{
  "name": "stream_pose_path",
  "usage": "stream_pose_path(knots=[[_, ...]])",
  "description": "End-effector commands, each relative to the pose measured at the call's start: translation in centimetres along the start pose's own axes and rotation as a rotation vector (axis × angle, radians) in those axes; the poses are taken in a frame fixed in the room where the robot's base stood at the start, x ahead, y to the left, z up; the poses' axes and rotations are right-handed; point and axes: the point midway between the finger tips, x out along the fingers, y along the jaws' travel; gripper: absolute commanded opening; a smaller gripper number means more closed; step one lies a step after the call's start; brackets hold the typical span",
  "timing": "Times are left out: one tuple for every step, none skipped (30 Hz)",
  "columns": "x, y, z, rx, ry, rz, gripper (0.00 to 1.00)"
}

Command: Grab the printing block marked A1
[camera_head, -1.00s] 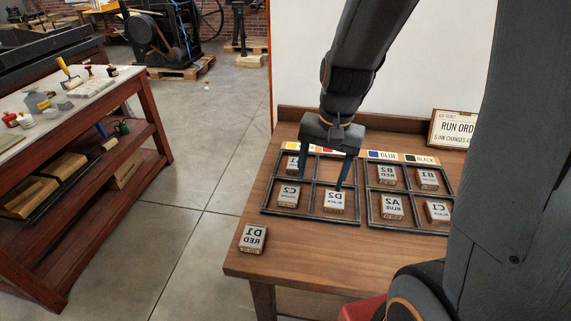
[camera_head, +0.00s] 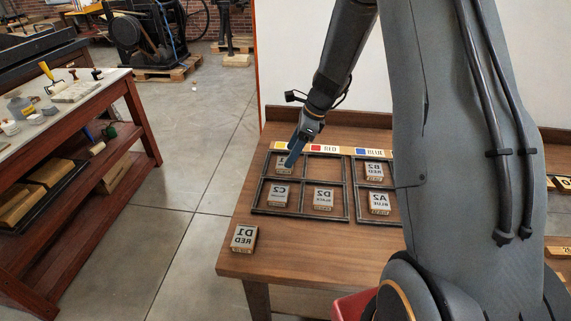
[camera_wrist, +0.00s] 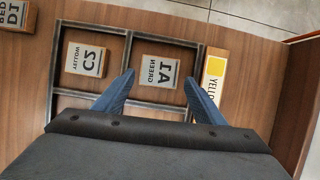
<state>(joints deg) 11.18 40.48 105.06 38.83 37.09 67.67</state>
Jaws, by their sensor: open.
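The block marked A1 (camera_wrist: 158,72), with GREEN on its label, lies in a compartment of the dark frame (camera_wrist: 130,33) in the wrist view. In the head view the A1 block (camera_head: 284,163) is in the upper left compartment, partly hidden by my gripper. My gripper (camera_wrist: 157,80) is open and empty, its blue fingers reaching toward A1, one toward each side of it. In the head view my gripper (camera_head: 291,163) is over that compartment. I cannot tell its exact height above the block.
Block C2 (camera_wrist: 90,60) lies in the neighbouring compartment. Blocks D2 (camera_head: 323,198), B2 (camera_head: 373,172) and A2 (camera_head: 379,203) lie in other compartments. Block D1 (camera_head: 243,238) is outside the frames, near the front left table edge. A colour strip (camera_head: 323,149) runs behind the frames.

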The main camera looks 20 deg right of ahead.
Motion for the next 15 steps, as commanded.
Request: stream_pose_path(knots=[[0.6,0.2,0.0,0.001,0.001,0.005,0.64],[1.0,0.2,0.0,0.0,0.001,0.005,0.64],[1.5,0.2,-0.1,0.0,0.001,0.004,0.64],[1.9,0.3,-0.1,-0.001,0.001,0.004,0.64],[2.3,0.2,-0.1,-0.001,0.001,0.004,0.64],[2.8,0.2,-0.1,-0.001,0.001,0.004,0.64],[3.1,0.2,-0.1,-0.001,0.001,0.004,0.64],[3.3,0.2,-0.1,-0.001,0.001,0.003,0.64],[3.5,0.2,-0.1,-0.001,0.001,0.002,0.64],[3.7,0.1,-0.1,-0.002,0.001,0.001,0.64],[3.8,0.1,-0.1,-0.002,0.001,0.001,0.64],[3.8,0.1,-0.1,-0.003,0.001,0.001,0.64],[3.8,0.1,-0.1,-0.003,0.001,0.001,0.64],[3.8,0.1,-0.1,-0.003,0.001,0.001,0.64],[3.8,0.1,-0.1,-0.003,0.001,0.001,0.64]])
